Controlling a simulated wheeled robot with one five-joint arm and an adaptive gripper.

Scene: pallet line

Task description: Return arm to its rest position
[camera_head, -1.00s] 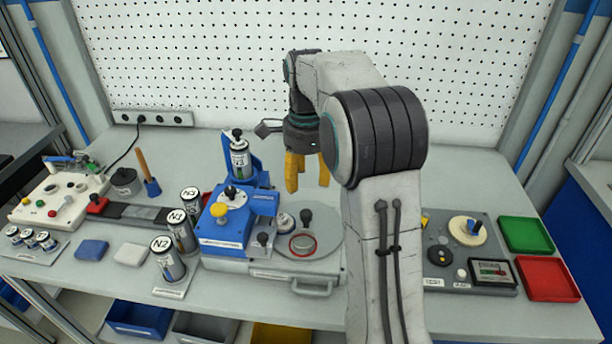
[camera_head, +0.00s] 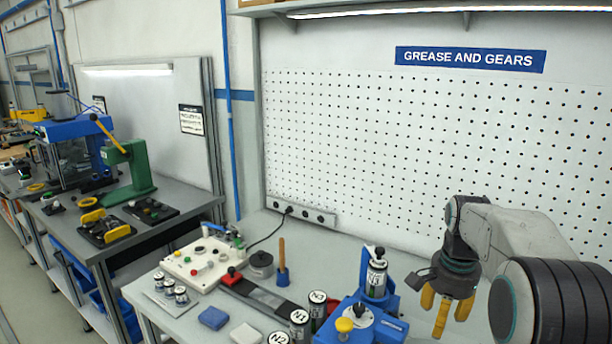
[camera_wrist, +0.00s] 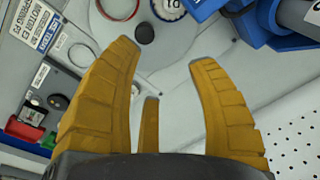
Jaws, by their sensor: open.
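My gripper (camera_head: 442,308) has yellow fingers and hangs over the bench at the lower right of the head view, right of the blue device with the canister. In the wrist view my gripper (camera_wrist: 165,85) has its fingers spread, with nothing between them. Below them show the grey bench top and part of a round grey plate (camera_wrist: 190,38). My arm is bent, with the wrist pointing down.
A blue fixture (camera_head: 362,325) holds an upright canister (camera_head: 376,278) left of my gripper. Labelled canisters, a white control box (camera_head: 205,262) and pads stand further left. A pegboard (camera_head: 420,150) rises behind. Another bench with a green press (camera_head: 130,172) stands at far left.

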